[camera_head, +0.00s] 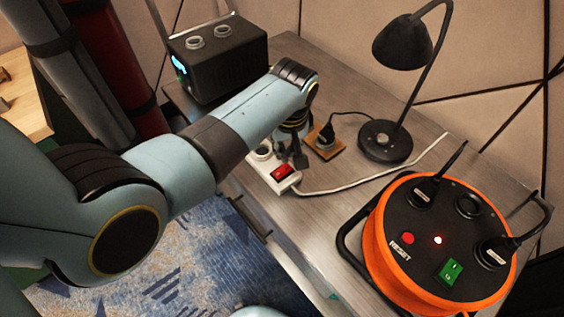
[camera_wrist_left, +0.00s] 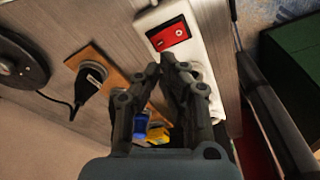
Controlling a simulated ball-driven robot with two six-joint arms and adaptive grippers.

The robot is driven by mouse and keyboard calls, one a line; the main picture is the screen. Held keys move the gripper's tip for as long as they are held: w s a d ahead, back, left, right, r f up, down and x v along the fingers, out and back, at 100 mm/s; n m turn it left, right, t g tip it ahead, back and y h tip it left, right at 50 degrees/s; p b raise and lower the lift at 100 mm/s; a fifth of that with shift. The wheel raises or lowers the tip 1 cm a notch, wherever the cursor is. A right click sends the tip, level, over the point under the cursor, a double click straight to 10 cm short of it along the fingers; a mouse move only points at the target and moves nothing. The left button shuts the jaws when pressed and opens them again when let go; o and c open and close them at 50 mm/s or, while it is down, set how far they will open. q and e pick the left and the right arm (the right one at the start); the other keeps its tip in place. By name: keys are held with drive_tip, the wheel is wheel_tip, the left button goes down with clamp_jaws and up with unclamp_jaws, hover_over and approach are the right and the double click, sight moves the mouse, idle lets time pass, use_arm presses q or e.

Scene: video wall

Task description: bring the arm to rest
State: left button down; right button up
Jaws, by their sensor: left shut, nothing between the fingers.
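My left arm (camera_head: 215,142) reaches in from the left over the grey table. Its gripper (camera_head: 297,158) hangs just above the white power strip (camera_head: 262,178) near the table's front edge. In the left wrist view the gripper (camera_wrist_left: 160,72) is seen with its fingers near the strip's red switch (camera_wrist_left: 168,35). The fingers are shut with nothing between them. Whether the fingertips touch the strip I cannot tell. Part of the strip is hidden behind the gripper. My right gripper does not show.
A black plug sits in a wooden socket plate (camera_head: 326,143) beside the gripper. A black desk lamp (camera_head: 388,140) stands behind it. An orange cable reel (camera_head: 378,262) with two plugs stands at the right. A black box (camera_head: 222,72) stands at the back left.

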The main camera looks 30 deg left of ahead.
use_arm(q)
drive_tip(key=shift+r+p, duration=0.7)
drive_tip(key=shift+r, duration=0.25)
drive_tip(key=shift+f, duration=0.1)
